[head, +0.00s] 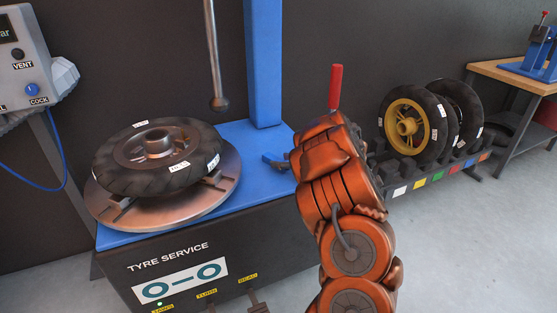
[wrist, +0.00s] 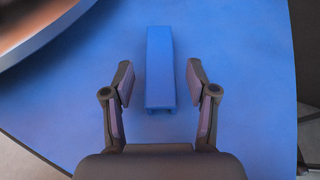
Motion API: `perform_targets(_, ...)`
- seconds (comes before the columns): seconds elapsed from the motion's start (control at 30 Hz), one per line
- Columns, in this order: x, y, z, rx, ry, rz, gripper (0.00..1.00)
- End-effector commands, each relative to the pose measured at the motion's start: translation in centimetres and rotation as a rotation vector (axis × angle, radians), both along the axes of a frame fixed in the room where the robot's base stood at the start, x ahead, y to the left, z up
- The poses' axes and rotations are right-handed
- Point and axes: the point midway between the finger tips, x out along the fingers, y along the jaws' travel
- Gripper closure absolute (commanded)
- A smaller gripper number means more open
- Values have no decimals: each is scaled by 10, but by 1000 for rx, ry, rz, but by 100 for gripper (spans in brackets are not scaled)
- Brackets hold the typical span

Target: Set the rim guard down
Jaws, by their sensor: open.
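The rim guard (wrist: 160,62) is a plain blue block, seen in the wrist view on the blue top of the tyre machine (wrist: 245,60). My gripper (wrist: 160,84) is open, with one finger on each side of the rim guard's near part. A gap shows between each finger and the block, so neither seems to touch it. In the head view a small blue piece, likely the rim guard (head: 274,162), shows on the machine top (head: 235,135) just left of my arm. My arm hides most of my gripper there.
A tyre (head: 115,171) lies on the round turntable (head: 101,208), left of my arm; the turntable's edge fills the wrist view's upper left. A blue column (head: 264,65) and a hanging metal rod (head: 213,50) stand behind. A wheel rack (head: 430,182) is at right.

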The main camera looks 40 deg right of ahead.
Motion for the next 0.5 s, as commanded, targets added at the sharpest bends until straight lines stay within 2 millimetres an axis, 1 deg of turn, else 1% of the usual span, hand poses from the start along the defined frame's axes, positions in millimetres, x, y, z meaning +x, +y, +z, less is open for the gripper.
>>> perform_targets(0.03,-9,-2,5,-3,1,-2,42)
perform_targets(0.3,-52,-4,22,-1,1,-3,42)
perform_targets(0.4,-64,-5,28,-3,1,-3,42)
perform_targets(0.5,-72,-4,32,-3,-2,0,42)
